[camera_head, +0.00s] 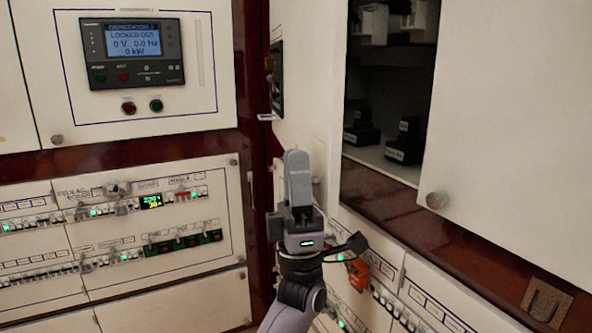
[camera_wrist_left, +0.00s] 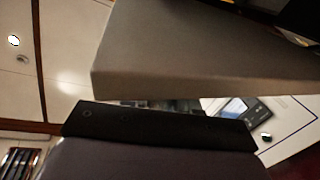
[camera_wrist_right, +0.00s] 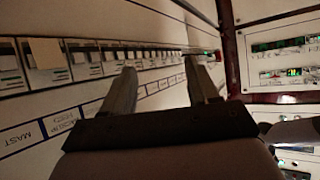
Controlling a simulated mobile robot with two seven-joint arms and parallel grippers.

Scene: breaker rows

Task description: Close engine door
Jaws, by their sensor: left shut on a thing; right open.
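A white door panel (camera_head: 505,120) with a round knob (camera_head: 437,200) stands at the right of the head view, beside an open compartment; I cannot read a label naming it the engine door. My left gripper (camera_head: 297,165) points up in front of the white wall left of the opening, apart from the knob in the picture. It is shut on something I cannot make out. A large grey-brown slab (camera_wrist_left: 200,60) fills much of the left wrist view. My right gripper (camera_wrist_right: 160,90) is open, with nothing seen between its fingers, in front of a breaker row (camera_wrist_right: 100,62).
The open compartment (camera_head: 385,165) holds dark blocks on a white shelf. A generator panel (camera_head: 135,55) with a lit screen reading "LOCKED OUT" is at upper left, with breaker rows (camera_head: 150,215) below. An orange part (camera_head: 357,272) sits beside my left wrist.

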